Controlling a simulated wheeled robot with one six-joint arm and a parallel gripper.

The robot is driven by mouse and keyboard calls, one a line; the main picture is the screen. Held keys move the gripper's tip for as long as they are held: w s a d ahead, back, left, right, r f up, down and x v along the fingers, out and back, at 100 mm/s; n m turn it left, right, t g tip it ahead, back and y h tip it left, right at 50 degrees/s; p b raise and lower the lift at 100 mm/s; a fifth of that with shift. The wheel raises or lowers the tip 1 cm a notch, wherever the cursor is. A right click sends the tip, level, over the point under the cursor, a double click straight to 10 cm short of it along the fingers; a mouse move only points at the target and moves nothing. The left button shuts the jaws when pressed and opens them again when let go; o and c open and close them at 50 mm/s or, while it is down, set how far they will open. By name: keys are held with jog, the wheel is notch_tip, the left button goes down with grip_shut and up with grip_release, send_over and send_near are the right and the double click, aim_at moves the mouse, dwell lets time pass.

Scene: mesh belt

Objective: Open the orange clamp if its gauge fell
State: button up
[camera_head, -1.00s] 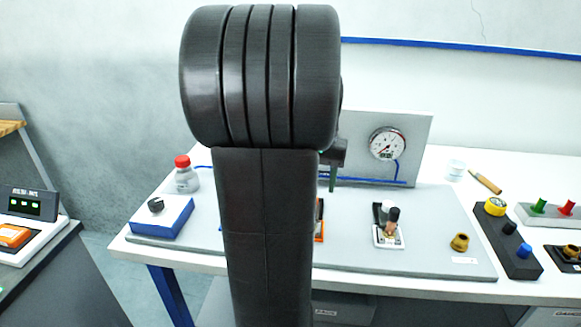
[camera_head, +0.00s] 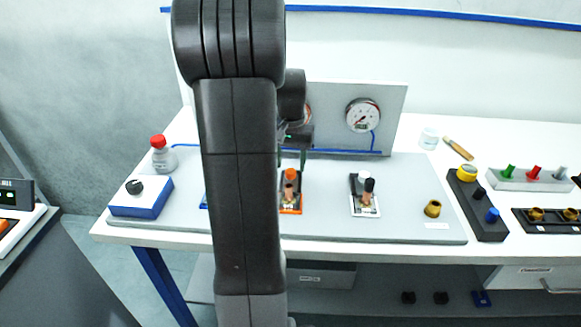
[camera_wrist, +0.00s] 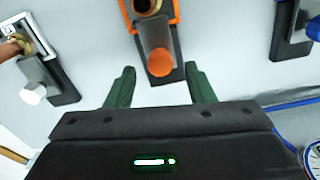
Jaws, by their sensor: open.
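The orange clamp (camera_head: 290,192) is on the grey board, partly behind my arm in the head view. In the wrist view its orange-tipped handle (camera_wrist: 160,62) points toward my gripper, between the two green fingers. My gripper (camera_wrist: 161,86) is open and empty, its fingers apart on either side of the handle's end. In the head view my gripper (camera_head: 291,160) is just behind and above the clamp. One gauge (camera_head: 306,113) is mostly hidden by my arm, so its reading cannot be told. Another gauge (camera_head: 362,115) shows fully on the upright panel, behind the white clamp (camera_head: 365,195).
The white clamp also shows at left in the wrist view (camera_wrist: 34,92), and a blue clamp (camera_wrist: 296,30) at right. A red-capped bottle (camera_head: 162,157) and a blue-and-white box with a black knob (camera_head: 141,197) stand left. A brass knob (camera_head: 432,208) is right.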

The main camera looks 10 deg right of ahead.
jog(key=shift+f, duration=1.2)
grip_shut()
jog(key=shift+w+d+r+p, duration=0.1)
jog(key=shift+w+d+p, duration=0.15)
jog(key=shift+w, duration=0.4)
jog(key=shift+w+d+p, duration=0.1)
jog(key=shift+w+p, duration=0.2)
jog(key=shift+w, duration=0.3)
grip_release()
jog(key=shift+w, duration=0.1)
